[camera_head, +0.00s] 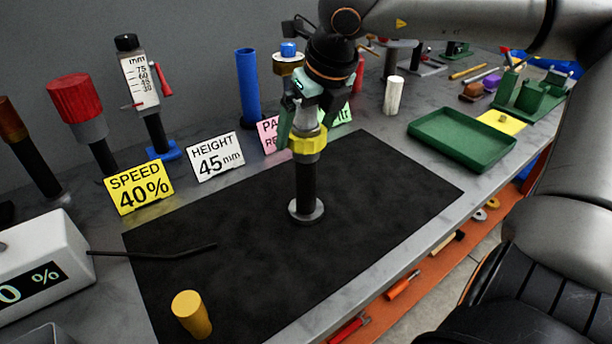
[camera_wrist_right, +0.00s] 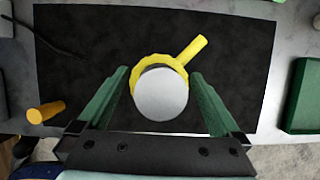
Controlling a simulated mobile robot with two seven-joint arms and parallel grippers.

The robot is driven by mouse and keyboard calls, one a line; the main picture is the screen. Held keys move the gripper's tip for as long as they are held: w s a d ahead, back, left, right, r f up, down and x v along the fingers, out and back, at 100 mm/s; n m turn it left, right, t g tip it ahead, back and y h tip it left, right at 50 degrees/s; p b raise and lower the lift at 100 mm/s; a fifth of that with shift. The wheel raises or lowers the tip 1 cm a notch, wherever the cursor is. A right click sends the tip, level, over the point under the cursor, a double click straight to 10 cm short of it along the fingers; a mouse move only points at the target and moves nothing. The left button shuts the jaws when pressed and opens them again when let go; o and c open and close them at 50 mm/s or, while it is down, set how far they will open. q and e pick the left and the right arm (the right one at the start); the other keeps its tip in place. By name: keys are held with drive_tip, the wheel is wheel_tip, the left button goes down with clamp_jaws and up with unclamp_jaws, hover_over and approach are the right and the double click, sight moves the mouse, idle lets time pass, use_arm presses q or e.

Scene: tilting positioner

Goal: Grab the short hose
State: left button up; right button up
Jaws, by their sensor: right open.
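I cannot tell for sure which thing is the short hose. A thin black bent tube (camera_head: 160,252) reaches from the white display box over the dark mat; its bent end shows in the wrist view (camera_wrist_right: 62,42). A black post (camera_head: 306,185) with a round grey foot stands upright on the mat. It carries a yellow collar (camera_head: 308,141) with a side handle (camera_wrist_right: 191,50) and a pale round top (camera_wrist_right: 160,93). My right gripper (camera_head: 306,118) is open over the post's top, its green fingers on either side. My left gripper is not in view.
A yellow cylinder (camera_head: 191,314) stands at the mat's front. The white display box (camera_head: 40,265) is at left. Sign cards (camera_head: 216,157), a blue cylinder (camera_head: 248,88) and a red-capped post (camera_head: 80,110) stand behind. A green tray (camera_head: 462,140) is at right. The mat (camera_head: 390,185) is clear right of the post.

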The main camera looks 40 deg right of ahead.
clamp_jaws()
drive_tip(key=shift+w+r, duration=0.1)
idle(0.8)
